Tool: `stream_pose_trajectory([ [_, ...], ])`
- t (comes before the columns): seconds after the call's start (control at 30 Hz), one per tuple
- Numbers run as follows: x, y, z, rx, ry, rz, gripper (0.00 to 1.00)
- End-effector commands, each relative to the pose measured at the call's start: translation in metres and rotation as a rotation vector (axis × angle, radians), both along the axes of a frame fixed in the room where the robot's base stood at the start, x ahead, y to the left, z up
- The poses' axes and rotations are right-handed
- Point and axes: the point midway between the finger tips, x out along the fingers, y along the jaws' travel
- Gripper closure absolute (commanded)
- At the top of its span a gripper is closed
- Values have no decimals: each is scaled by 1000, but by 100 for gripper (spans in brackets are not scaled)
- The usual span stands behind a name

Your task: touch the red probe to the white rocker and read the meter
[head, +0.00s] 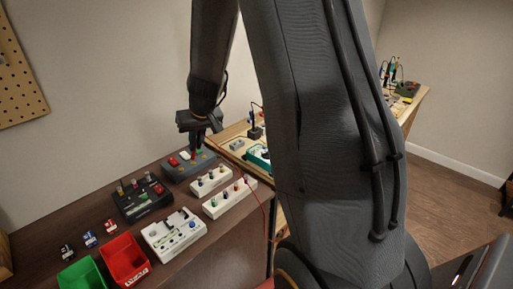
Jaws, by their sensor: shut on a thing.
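My gripper (196,148) hangs over the grey box (184,172) at the back of the dark bench. It is shut on the red probe, which is mostly hidden by the fingers; a thin red lead (252,184) loops down to the right from there. On the grey box are a red rocker (173,160) and a small white rocker (186,155), just left of the fingertips. I cannot tell whether the probe tip touches anything. A teal-edged device (259,154), perhaps the meter, is partly hidden by my arm; its reading is not visible.
A black pedal box (143,202), a white device (174,235), and two white knob strips (211,181) (229,199) crowd the bench. A red bin (125,260) and green bin (80,274) stand at the front left, near several small switches (89,239).

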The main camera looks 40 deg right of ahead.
Motion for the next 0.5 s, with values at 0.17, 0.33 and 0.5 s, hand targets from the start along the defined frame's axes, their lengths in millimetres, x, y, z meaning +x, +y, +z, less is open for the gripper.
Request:
stream_pose_trajectory([
  [0.17,0,0,19,0,-1,0,100],
  [0.33,0,0,32,0,-1,0,100],
  [0.5,0,0,46,0,-1,0,100],
])
